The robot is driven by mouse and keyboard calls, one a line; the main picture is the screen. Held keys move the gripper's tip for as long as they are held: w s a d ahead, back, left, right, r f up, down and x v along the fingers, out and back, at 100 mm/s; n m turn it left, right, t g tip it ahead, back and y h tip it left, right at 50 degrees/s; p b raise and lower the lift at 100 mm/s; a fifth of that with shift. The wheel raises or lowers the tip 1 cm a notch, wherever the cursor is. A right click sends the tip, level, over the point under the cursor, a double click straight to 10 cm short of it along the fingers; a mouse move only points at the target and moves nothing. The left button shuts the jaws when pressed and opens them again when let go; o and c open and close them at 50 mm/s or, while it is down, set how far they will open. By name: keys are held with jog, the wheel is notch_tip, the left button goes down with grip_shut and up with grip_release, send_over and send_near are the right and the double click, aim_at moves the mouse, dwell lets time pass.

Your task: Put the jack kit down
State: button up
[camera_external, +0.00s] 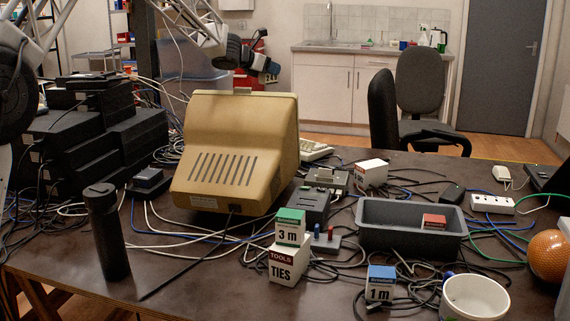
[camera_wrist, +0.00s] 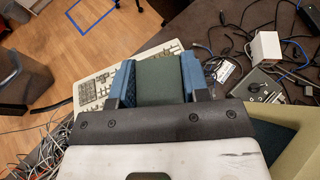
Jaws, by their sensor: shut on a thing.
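My gripper (camera_wrist: 160,82) is shut on a dark green-topped block, which I take to be the jack kit (camera_wrist: 160,78); it sits between the blue finger pads in the wrist view. Its label cannot be read there. In the external view my gripper (camera_external: 262,65) is in the air above and behind the beige monitor (camera_external: 235,150), and the held block is mostly hidden. In the wrist view, a pale keyboard (camera_wrist: 98,88) lies below and left of the gripper.
A grey tray (camera_external: 385,240) holds a red block (camera_external: 434,221). A green "3 m" box (camera_external: 290,227) stands on the TIES box (camera_external: 287,266). A blue "1 m" box (camera_external: 381,285), white bowl (camera_external: 475,298), black cylinder (camera_external: 107,235) and cables crowd the table.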

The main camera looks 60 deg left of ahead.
jog(key=s+a+f+n+g+y, duration=0.1)
jog(key=s+a+f+n+y, duration=0.15)
jog(key=s+a, duration=0.45)
jog(key=s+a+f+n+y, duration=0.1)
jog(key=s+a+f, duration=0.3)
jog(key=s+a, duration=0.25)
jog(key=s+a+f, duration=0.2)
jog(key=s+f, duration=1.1)
jog(key=s, duration=0.2)
jog(key=shift+s+a+f, duration=0.15)
jog(key=shift+s+f, duration=0.1)
jog(key=shift+f, duration=0.15)
jog(key=shift+m, duration=0.25)
jog(key=shift+f, duration=3.1)
jog(key=shift+f, duration=0.1)
jog(key=shift+f, duration=1.8)
jog(key=shift+f, duration=0.1)
